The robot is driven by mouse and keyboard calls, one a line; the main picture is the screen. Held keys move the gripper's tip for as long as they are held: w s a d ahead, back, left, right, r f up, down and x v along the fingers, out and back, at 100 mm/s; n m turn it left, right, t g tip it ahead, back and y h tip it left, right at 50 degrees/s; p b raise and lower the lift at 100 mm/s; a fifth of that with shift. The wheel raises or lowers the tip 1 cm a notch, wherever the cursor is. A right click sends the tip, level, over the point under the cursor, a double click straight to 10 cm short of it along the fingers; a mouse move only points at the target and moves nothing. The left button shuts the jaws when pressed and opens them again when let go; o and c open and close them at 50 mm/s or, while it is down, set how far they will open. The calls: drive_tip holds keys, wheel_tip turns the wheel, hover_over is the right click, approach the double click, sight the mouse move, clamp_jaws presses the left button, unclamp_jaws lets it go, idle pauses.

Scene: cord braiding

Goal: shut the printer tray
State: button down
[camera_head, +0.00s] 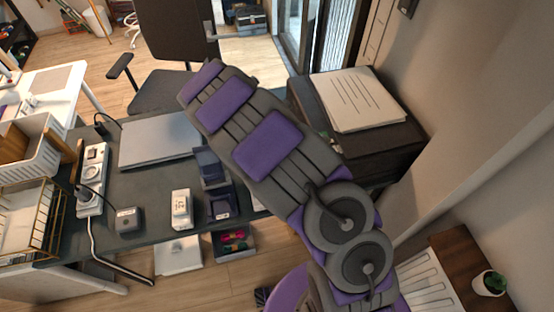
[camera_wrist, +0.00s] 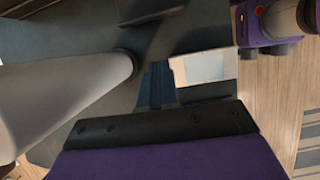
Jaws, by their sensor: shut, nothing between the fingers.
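The black printer (camera_head: 385,152) is a dark box at the right with a stack of printed paper on its lid. Its front, and any tray there, is hidden behind my arm in the head view. My gripper (camera_wrist: 158,84) shows in the wrist view as narrow dark blue parts beyond a black bar; it is shut and empty. In the head view my gripper is hidden. A pale flat panel (camera_wrist: 205,67) lies just right of the gripper in the wrist view; I cannot tell whether it is the tray.
The dark desk (camera_head: 150,215) holds a closed laptop (camera_head: 155,140), a power strip (camera_head: 92,180), a small white device (camera_head: 181,209) and a dark blue open box (camera_head: 221,205). An office chair (camera_head: 165,85) stands behind. A wall closes off the right.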

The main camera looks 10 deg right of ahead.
drive_tip(key=shift+n, duration=0.4)
drive_tip(key=x, duration=0.3)
drive_tip(key=a+b+x, duration=0.1)
drive_tip(key=x, duration=0.3)
drive_tip(key=b+x, duration=0.1)
drive_tip(key=x, duration=0.2)
drive_tip(key=shift+w+a+f, duration=0.1)
drive_tip(key=shift+w+f, duration=0.1)
drive_tip(key=shift+f, duration=0.35)
drive_tip(key=d, duration=0.1)
drive_tip(key=d+b, duration=0.1)
drive_tip(key=d, duration=0.1)
drive_tip(key=shift+w+f, duration=0.1)
drive_tip(key=shift+w, duration=0.05)
drive_tip(key=shift+d+b, duration=0.3)
drive_tip(key=shift+d, duration=0.25)
drive_tip(key=shift+d, duration=0.1)
